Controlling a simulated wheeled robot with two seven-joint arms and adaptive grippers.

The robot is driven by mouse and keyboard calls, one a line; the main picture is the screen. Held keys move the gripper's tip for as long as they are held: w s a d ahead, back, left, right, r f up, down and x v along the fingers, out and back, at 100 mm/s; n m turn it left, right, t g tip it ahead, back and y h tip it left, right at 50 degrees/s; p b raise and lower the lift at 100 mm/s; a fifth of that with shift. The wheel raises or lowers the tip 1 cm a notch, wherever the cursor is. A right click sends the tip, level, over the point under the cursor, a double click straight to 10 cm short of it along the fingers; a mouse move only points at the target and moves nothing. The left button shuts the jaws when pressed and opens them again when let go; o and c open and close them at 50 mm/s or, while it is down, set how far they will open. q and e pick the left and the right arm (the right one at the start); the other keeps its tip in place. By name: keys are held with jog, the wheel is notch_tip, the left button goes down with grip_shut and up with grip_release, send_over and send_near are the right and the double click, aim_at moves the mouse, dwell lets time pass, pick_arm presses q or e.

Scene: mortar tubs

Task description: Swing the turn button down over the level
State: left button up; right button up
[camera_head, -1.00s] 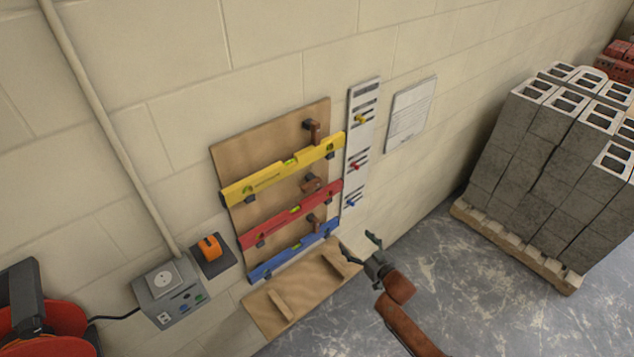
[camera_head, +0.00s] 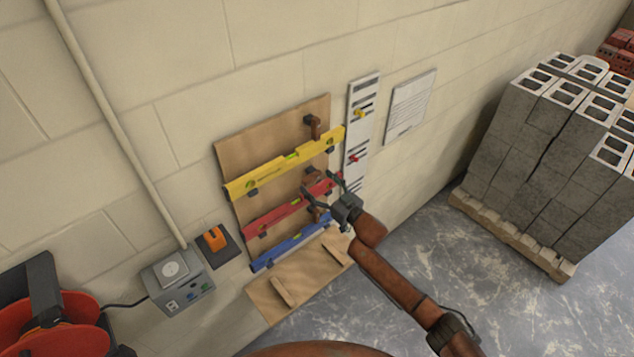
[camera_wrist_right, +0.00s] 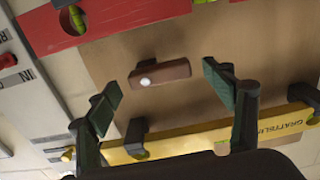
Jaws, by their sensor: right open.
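A wooden board (camera_head: 270,140) on the wall carries a yellow level (camera_head: 270,176), a red level (camera_head: 275,217) and a blue level (camera_head: 290,246), one above another. A brown turn button (camera_head: 313,127) hangs upright over the yellow level's upper edge. The middle turn button (camera_head: 312,177) is above the red level; in the right wrist view this button (camera_wrist_right: 172,74) lies lengthwise between the red and yellow levels, with a pale screw. A lower button is partly behind my gripper. My right gripper (camera_head: 322,183) is open in front of the board, fingers either side of the middle button, apparently not touching.
A white strip (camera_head: 362,105) with coloured knobs and a sheet (camera_head: 410,108) are right of the board. A wooden ledge (camera_head: 300,283) is below. A grey socket box (camera_head: 177,283) and red reel (camera_head: 60,325) are left. Block stacks (camera_head: 545,150) stand right over clear floor.

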jog(key=shift+w+a, duration=0.1)
jog(key=shift+w, duration=0.05)
jog(key=shift+c, duration=0.2)
jog(key=c, duration=1.1)
